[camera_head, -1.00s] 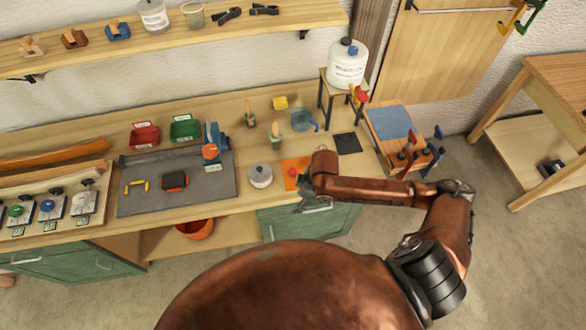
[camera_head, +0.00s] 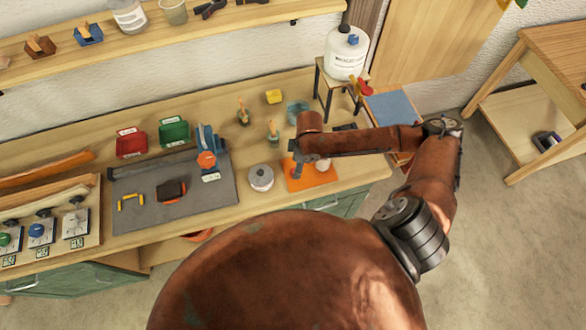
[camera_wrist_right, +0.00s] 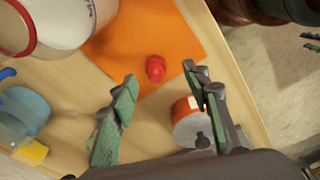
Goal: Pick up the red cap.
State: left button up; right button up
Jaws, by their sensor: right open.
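The red cap (camera_wrist_right: 155,69) lies on the orange mat (camera_wrist_right: 185,45) in the right wrist view. In the head view the orange mat (camera_head: 318,180) is partly covered by my right arm, and I cannot make out the cap there. My right gripper (camera_wrist_right: 160,78) is open and empty, with one finger at each side of the cap in the wrist picture and the cap a little beyond the tips. In the head view my right gripper (camera_head: 298,168) is over the mat's left part. My left gripper is not in view.
A lidded pot (camera_head: 261,177) stands left of the mat, close to one finger in the wrist picture (camera_wrist_right: 190,122). A blue cup (camera_head: 298,110) and a yellow block (camera_head: 274,97) are farther back. A white container (camera_wrist_right: 65,18) fills the wrist view's upper left corner.

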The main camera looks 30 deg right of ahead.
jog(key=f, duration=0.2)
jog(key=w+f, duration=0.1)
jog(key=shift+w+a+f, duration=0.2)
jog(key=shift+f, duration=0.75)
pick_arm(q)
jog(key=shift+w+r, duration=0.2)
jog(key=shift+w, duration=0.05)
pick_arm(e)
jog(key=c, duration=0.8)
